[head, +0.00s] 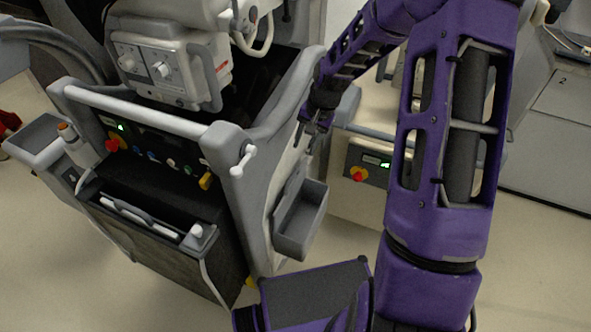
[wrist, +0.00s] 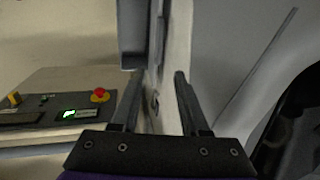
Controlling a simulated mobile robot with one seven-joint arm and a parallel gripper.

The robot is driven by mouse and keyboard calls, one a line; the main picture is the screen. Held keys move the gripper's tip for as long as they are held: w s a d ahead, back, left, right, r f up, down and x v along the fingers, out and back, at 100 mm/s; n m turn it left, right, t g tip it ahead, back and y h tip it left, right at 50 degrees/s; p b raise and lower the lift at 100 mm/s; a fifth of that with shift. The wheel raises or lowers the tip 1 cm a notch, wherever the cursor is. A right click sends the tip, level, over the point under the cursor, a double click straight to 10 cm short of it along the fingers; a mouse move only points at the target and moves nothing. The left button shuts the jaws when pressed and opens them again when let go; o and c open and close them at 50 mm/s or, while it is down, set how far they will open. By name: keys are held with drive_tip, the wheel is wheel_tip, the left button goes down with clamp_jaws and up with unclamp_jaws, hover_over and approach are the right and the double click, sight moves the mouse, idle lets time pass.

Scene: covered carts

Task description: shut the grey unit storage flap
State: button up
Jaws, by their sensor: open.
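The grey unit (head: 245,190) stands left of my arm in the head view. A grey open-topped bin (head: 301,222) sticks out from its right side, and this looks like the storage flap, standing open. My gripper (head: 308,138) is open and empty, above the bin and close to the unit's side wall. In the wrist view the two fingers of my gripper (wrist: 158,75) are spread, with the unit's pale side edge (wrist: 178,40) seen between and beyond them. A dark grey part, probably the bin (wrist: 132,35), is ahead of the left finger. I cannot tell whether anything touches.
A second unit with a red button panel (head: 368,168) stands behind my gripper, and its panel shows at left in the wrist view (wrist: 60,112). Another grey tray (head: 45,138) is on the unit's left side. Bare floor (head: 535,270) lies at the right.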

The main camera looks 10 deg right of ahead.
sight(294, 173)
drive_tip(key=b+x, duration=0.1)
drive_tip(key=x, duration=1.1)
drive_tip(key=shift+c, duration=0.2)
clamp_jaws()
idle(0.9)
